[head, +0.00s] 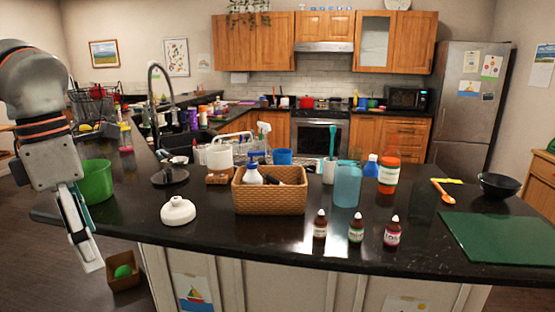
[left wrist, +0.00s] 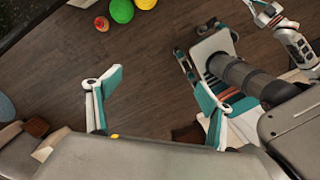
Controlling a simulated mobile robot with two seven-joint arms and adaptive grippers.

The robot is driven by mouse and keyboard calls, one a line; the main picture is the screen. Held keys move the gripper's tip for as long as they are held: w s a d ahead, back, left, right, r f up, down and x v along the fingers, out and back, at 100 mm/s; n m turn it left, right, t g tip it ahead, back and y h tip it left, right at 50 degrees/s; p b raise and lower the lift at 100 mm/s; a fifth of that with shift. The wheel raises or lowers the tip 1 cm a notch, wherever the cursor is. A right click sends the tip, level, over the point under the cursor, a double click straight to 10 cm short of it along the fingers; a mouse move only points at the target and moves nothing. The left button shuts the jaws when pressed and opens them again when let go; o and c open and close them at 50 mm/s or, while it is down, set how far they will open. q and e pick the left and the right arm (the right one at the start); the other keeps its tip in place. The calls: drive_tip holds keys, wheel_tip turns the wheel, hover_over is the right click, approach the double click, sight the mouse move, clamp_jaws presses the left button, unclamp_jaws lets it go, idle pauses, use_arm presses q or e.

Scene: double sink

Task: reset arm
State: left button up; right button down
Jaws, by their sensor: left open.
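My left gripper (head: 82,232) hangs at the left of the head view, beside the counter's left end and pointing down. In the left wrist view its two teal-and-white fingers (left wrist: 156,105) stand wide apart with nothing between them. Below is the wood floor. Another jointed arm of mine shows at the upper right of the left wrist view. Its teal-and-white end (left wrist: 266,14) looks like my right gripper, too small to tell its jaws. The head view does not show it.
A green pot (head: 97,181) stands on the dark counter (head: 270,235) close to my left gripper. A wicker basket (head: 268,200), several bottles and a green board (head: 505,238) are farther right. A box with a green ball (head: 123,271) is on the floor below.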

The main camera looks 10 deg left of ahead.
use_arm(q)
drive_tip(key=w+f+n+t+h, duration=0.3)
drive_tip(key=w+f+n+h, duration=0.15)
drive_tip(key=f+h, duration=0.2)
drive_tip(key=w+f+n+t+h, duration=0.3)
drive_tip(key=f+n+h, duration=0.2)
drive_tip(key=f, duration=0.2)
wheel_tip(320, 180, down, 16)
drive_tip(key=a+n+t+y, duration=0.2)
drive_tip(key=n+t+y, duration=0.2)
drive_tip(key=n+t, duration=0.75)
drive_tip(key=s+d+f+n+g+y, duration=0.2)
drive_tip(key=d+f+n, duration=0.1)
drive_tip(key=f+n, duration=0.4)
drive_tip(key=s+d+f+n+g+y, duration=0.1)
drive_tip(key=s+d+f+n+y, duration=0.15)
drive_tip(key=f+n, duration=0.4)
drive_tip(key=s+d+f+n+g+y, duration=0.1)
drive_tip(key=s+d+f+n+g, duration=0.2)
drive_tip(key=s+d+f+n, duration=0.3)
drive_tip(key=s+d+f, duration=0.1)
drive_tip(key=d+f, duration=0.2)
drive_tip(key=d, duration=0.1)
drive_tip(key=shift+s+d+f+g, duration=0.2)
drive_tip(key=shift+s+d+g, duration=0.15)
